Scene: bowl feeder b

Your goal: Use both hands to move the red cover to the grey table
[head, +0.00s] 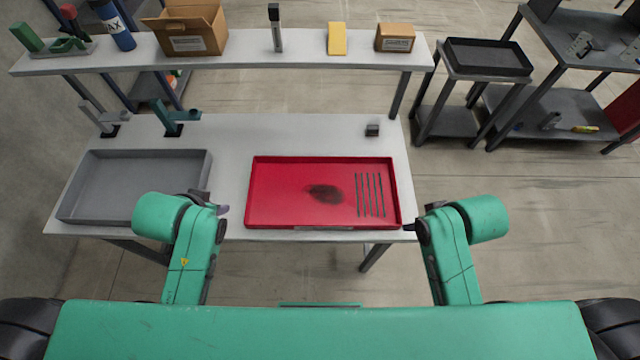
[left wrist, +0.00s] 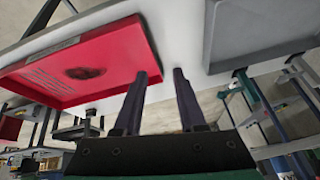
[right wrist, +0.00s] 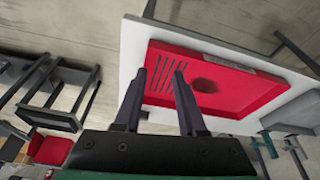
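The red cover (head: 288,205) is a shallow red tray shape with a dark smudge and several slots, lying flat on the light worktable (head: 235,140) near its front edge. It also shows in the left wrist view (left wrist: 110,55) and the right wrist view (right wrist: 240,92). My left gripper (left wrist: 163,74) is open and empty, left of the cover. My right gripper (right wrist: 160,72) is open and empty, by the cover's right side. Neither visibly holds the cover. A small dark grey table (head: 448,72) stands at the back right, and a larger grey table (head: 545,95) beside it.
A grey tray (head: 75,204) lies on the worktable's left part. Two clamp-like stands (head: 178,120) and a small dark block (head: 372,130) are behind. A raised shelf (head: 300,50) holds boxes and bottles. A black tray (head: 487,68) occupies the small table's top.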

